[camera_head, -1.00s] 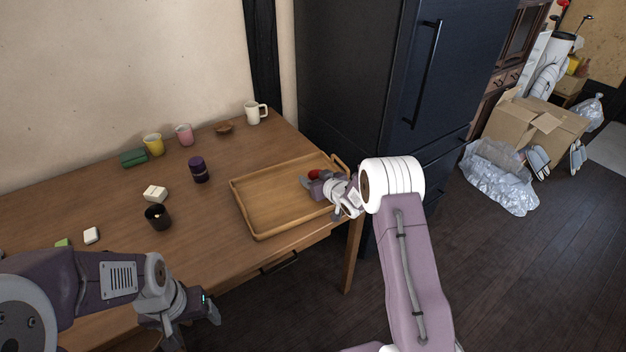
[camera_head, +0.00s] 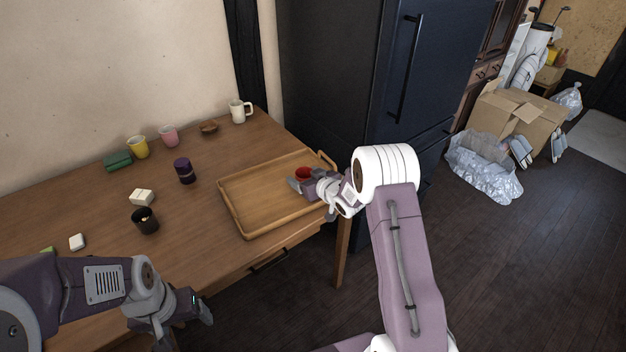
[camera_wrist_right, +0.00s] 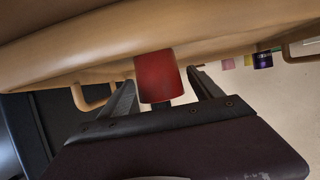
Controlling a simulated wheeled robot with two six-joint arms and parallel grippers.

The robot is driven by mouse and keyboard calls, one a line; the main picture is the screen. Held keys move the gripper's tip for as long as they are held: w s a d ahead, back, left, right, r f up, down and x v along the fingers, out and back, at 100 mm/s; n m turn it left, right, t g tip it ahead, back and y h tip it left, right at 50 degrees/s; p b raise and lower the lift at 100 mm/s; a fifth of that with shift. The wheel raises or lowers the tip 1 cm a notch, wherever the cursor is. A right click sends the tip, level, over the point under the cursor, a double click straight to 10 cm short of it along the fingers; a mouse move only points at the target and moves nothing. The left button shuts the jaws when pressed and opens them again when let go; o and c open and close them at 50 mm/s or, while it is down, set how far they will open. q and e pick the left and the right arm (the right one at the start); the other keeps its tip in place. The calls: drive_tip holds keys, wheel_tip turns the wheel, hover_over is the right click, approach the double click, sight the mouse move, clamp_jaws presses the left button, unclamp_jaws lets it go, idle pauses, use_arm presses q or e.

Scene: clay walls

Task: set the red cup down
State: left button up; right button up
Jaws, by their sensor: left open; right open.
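The red cup (camera_head: 303,173) is at the right part of the wooden tray (camera_head: 245,228) on the table. In the right wrist view the picture is tilted upside down, and the red cup (camera_wrist_right: 156,72) appears upright with its base against the tray (camera_wrist_right: 60,45). My right gripper (camera_head: 302,184) is open at the cup, with one finger on either side of it. In the head view it hides the cup's lower part. My left gripper (camera_head: 196,308) is open and empty in front of the table's near edge, away from the tray.
A dark cup (camera_head: 145,221), a white block (camera_head: 142,197), a purple jar (camera_head: 185,171), yellow cup (camera_head: 138,147), pink cup (camera_head: 169,136) and white mug (camera_head: 240,111) stand left of or behind the tray. A dark fridge (camera_head: 335,80) stands behind the table's right end.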

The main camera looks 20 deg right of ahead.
drive_tip(key=p+v, duration=0.1)
drive_tip(key=v, duration=0.8)
drive_tip(key=s+a+f+m+g+h, duration=0.1)
drive_tip(key=s+g, duration=0.5)
drive_tip(key=s, duration=0.8)
drive_tip(key=s+a+f+m+g+h, duration=0.2)
drive_tip(key=s+g, duration=0.3)
drive_tip(key=s, duration=0.9)
drive_tip(key=shift+g, duration=0.4)
wheel_tip(320, 180, up, 15)
drive_tip(key=p, duration=1.4)
drive_tip(key=shift+p, duration=0.35)
